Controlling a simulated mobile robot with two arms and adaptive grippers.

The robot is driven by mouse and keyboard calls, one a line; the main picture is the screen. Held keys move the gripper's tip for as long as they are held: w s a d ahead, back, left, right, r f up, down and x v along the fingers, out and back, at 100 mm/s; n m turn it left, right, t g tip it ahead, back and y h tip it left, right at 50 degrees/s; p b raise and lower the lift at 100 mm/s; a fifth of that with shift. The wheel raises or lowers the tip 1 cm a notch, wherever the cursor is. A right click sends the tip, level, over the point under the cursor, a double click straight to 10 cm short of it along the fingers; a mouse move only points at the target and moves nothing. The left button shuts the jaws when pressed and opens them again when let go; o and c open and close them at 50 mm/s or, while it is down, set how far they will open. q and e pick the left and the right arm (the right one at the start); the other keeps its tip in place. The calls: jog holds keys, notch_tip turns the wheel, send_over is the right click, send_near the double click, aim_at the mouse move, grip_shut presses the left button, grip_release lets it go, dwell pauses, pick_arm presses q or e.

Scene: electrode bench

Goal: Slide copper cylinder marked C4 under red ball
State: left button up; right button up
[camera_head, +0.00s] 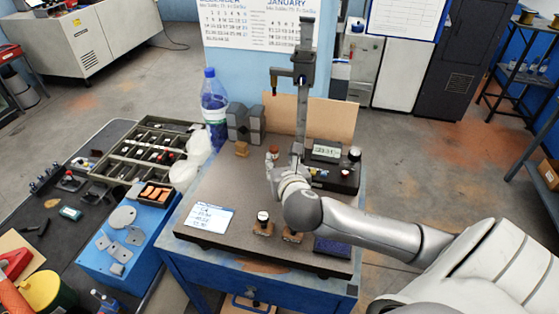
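My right gripper (279,172) comes in from the right, low over the dark plate, at the foot of a tall grey stand (301,110). Its fingers are small and partly hidden by my wrist, so their opening is unclear. A small piece with a reddish-brown top (273,149) shows just beyond the gripper; I cannot tell whether they touch. The stand's side arm carries a downward probe with a small orange-brown tip (274,92). No red ball is clearly distinguishable. My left gripper is out of view.
The dark plate (235,190) lies on a blue cabinet and holds a white note card (209,218), grey blocks (245,122) and a box with a display (326,151). A water bottle (214,105) stands at the back left. The plate's left middle is clear.

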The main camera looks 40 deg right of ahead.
aim_at(274, 149)
jog(key=p+x, duration=0.1)
jog(key=x, duration=0.4)
jog(key=shift+w, duration=0.15)
jog(key=p+x, duration=0.1)
jog(key=x, duration=0.4)
jog(key=shift+w+f, duration=0.1)
jog(key=shift+w+d+f, duration=0.1)
jog(key=shift+w+f, duration=0.05)
jog(key=shift+w, duration=0.05)
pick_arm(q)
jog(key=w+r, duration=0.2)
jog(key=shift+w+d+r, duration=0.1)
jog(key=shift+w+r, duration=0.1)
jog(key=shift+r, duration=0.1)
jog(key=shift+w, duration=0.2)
pick_arm(e)
jog(key=shift+c, duration=0.9)
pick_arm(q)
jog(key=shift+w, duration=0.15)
pick_arm(e)
grip_shut()
